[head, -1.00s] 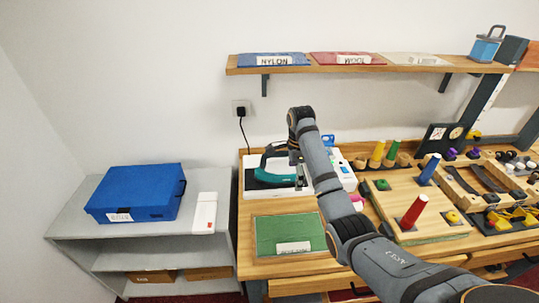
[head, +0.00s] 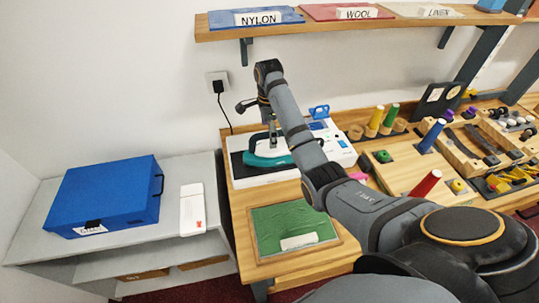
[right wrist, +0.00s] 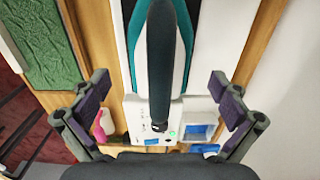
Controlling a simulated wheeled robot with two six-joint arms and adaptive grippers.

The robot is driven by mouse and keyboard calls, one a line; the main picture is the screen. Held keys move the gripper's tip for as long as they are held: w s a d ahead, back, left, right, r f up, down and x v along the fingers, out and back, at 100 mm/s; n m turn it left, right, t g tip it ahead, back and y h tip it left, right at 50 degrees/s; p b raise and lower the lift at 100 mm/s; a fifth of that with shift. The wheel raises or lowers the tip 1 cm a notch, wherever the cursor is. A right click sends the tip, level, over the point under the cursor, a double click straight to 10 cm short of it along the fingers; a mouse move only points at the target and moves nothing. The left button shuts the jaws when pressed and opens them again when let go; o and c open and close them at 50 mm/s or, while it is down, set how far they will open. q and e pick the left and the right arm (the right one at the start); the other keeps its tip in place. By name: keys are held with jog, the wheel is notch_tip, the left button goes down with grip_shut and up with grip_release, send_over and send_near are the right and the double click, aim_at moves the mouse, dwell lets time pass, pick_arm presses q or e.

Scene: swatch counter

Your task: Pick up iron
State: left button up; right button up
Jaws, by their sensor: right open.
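The iron (head: 268,160) has a teal body and a dark handle. It sits on a white station (head: 335,152) with a dark pad, at the left end of the wooden bench. My right gripper (head: 271,128) is above the iron, and the arm partly covers it in the head view. In the right wrist view my right gripper (right wrist: 160,92) is open, with one finger on each side of the iron's dark handle (right wrist: 167,50). Both fingers look apart from the handle. My left gripper is not in view.
A green swatch board (head: 292,228) lies in front of the station. A blue case (head: 105,198) and a white box (head: 192,210) stand on a grey shelf at left. Spool pegs and tools crowd the bench at right. A swatch shelf (head: 330,23) hangs above.

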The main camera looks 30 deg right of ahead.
aim_at(268, 146)
notch_tip(268, 146, down, 5)
jog(key=b, duration=0.4)
jog(key=shift+d+f, duration=0.15)
jog(key=c, duration=1.9)
